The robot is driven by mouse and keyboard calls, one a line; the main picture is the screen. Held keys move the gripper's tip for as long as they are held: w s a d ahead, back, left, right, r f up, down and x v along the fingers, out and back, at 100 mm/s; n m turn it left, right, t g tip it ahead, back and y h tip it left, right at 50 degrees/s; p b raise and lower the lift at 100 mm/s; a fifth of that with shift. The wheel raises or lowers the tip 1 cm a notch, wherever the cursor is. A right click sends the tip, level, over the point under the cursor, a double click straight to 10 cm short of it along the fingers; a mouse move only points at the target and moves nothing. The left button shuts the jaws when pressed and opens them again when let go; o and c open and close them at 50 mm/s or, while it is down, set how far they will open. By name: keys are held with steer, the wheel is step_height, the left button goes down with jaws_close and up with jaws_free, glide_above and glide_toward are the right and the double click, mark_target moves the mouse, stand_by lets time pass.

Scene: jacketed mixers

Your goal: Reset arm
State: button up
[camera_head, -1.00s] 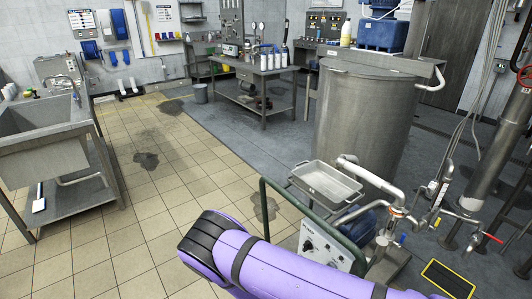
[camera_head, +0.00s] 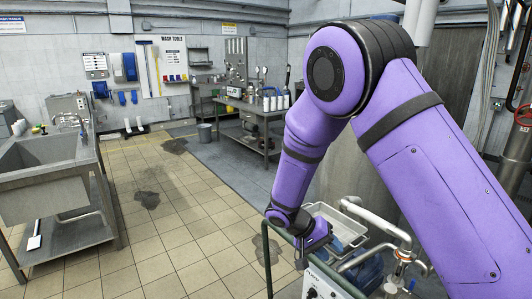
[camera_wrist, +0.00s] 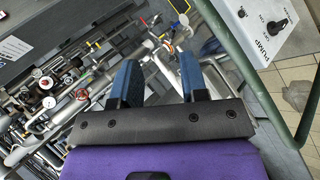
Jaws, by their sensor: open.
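My gripper (camera_wrist: 159,76) shows in the wrist view with its two blue fingers apart and nothing between them. In the head view my purple arm rises on the right, bends at a high elbow and reaches down. Its wrist end is beside the metal tray (camera_head: 336,214) and the green rail of the cart (camera_head: 265,262). The fingers cannot be made out clearly in the head view. My arm hides much of the large steel vessel (camera_head: 345,180).
In the wrist view, pipes with gauges (camera_wrist: 47,83) lie below on the left, and the pump box (camera_wrist: 268,28) and green rail are close on the right. A steel sink (camera_head: 45,165) stands at left in the head view.

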steer(key=s+d+r+t+y, duration=0.1)
steer(key=s+d+r+y, duration=0.25)
steer(key=r, duration=0.65)
steer(key=s+d+r+y, duration=0.3)
steer(key=s+d+r, duration=0.2)
steer(key=r, duration=0.6)
steer(key=s+d+r+n+t+y, duration=0.1)
steer(key=s+d+r+t, duration=0.1)
steer(key=s+r, duration=0.3)
steer(key=s+d+r+n+t+y, duration=0.1)
steer(key=s+d+r+t+y, duration=0.1)
steer(key=s, duration=1.1)
step_height(320, 180, up, 3)
steer(key=shift+d+f+t, duration=0.1)
steer(key=shift+d+t, duration=0.25)
steer(key=shift+t, duration=0.45)
